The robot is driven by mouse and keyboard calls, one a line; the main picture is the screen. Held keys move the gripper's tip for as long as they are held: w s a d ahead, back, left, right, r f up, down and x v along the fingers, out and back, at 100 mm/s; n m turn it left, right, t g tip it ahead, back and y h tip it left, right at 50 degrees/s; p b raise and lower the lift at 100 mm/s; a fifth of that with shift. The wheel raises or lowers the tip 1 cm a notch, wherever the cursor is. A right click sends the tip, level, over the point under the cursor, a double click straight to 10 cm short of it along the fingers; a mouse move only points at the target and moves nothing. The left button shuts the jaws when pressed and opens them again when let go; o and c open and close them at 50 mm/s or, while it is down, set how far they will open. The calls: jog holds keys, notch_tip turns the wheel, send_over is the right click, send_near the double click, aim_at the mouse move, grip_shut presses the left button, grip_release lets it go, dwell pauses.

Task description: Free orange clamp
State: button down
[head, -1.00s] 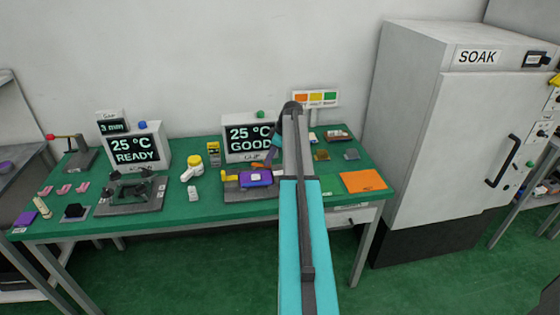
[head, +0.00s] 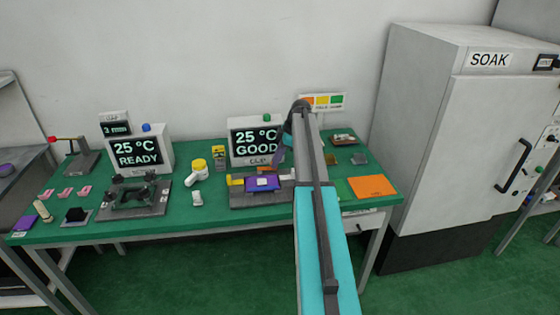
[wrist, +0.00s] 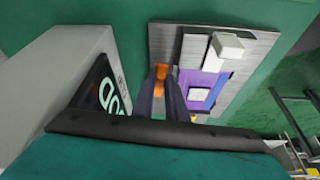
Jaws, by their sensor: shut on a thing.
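The orange clamp (wrist: 159,78) shows between the two fingers of my gripper (wrist: 164,75) in the wrist view, which are shut on it. In the head view a small orange part (head: 264,171) sits behind a purple block (head: 262,184) on the grey fixture (head: 262,201). My gripper (head: 279,157) comes down there from behind, partly hidden by my arm. The purple block (wrist: 198,92) with a white square on top lies on the fixture plate (wrist: 256,48) in the wrist view. A yellow piece (head: 236,181) is at the fixture's left end.
A display box (head: 255,134) reading 25 °C GOOD stands close behind the fixture. To the left are a white and yellow device (head: 198,172) and a second dark fixture (head: 134,198). An orange sheet (head: 372,187) lies at the right. A SOAK cabinet (head: 460,130) stands beyond.

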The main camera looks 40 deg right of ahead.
jog(key=shift+s, duration=0.15)
jog(key=c, duration=1.8)
grip_release()
jog(key=shift+o, duration=0.2)
jog(key=shift+v, duration=0.75)
jog(key=b+v, duration=0.2)
jog(key=v, duration=1)
jog(key=shift+r+b, duration=0.2)
jog(key=shift+b, duration=0.15)
